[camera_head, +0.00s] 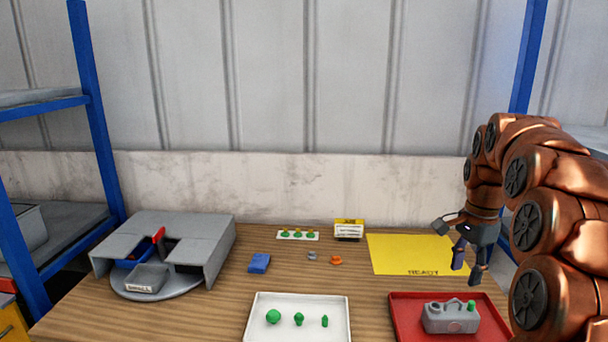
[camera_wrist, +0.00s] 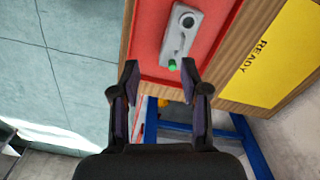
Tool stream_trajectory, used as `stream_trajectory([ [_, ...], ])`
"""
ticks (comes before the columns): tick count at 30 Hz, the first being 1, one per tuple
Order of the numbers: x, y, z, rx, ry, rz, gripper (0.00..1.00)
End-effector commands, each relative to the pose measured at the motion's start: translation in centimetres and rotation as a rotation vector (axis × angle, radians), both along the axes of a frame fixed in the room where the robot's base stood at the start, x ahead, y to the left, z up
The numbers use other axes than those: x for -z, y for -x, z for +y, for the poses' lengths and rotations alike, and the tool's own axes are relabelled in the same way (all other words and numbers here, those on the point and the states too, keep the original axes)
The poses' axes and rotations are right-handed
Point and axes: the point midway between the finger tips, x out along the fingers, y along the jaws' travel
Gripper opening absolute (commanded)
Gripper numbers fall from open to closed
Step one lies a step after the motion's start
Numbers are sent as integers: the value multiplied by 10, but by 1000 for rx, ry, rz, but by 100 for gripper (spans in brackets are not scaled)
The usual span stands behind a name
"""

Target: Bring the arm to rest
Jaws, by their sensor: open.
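My copper-coloured arm comes in from the right in the head view. My gripper (camera_head: 468,262) is open and empty, hanging with its fingers down above the right end of the table, behind the red tray (camera_head: 408,318). In the wrist view the open fingers of my gripper (camera_wrist: 160,88) have nothing between them. A grey hoist body (camera_head: 440,317) with green parts on it lies in the red tray. It also shows in the wrist view (camera_wrist: 178,35), ahead of the fingertips and apart from them.
A yellow READY mat (camera_head: 400,250) lies left of my gripper. A white tray (camera_head: 257,330) holds green parts. A blue block (camera_head: 259,263), a small grey part (camera_head: 312,255) and an orange part (camera_head: 336,260) lie mid-table. A grey bin stand (camera_head: 205,240) is at left; a blue post (camera_head: 527,60) stands behind my arm.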

Motion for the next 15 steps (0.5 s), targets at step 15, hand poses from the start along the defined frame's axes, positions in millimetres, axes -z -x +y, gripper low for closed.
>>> stream_trajectory([
  [15, 7, 116, 104, -577, -32, 39, 45],
])
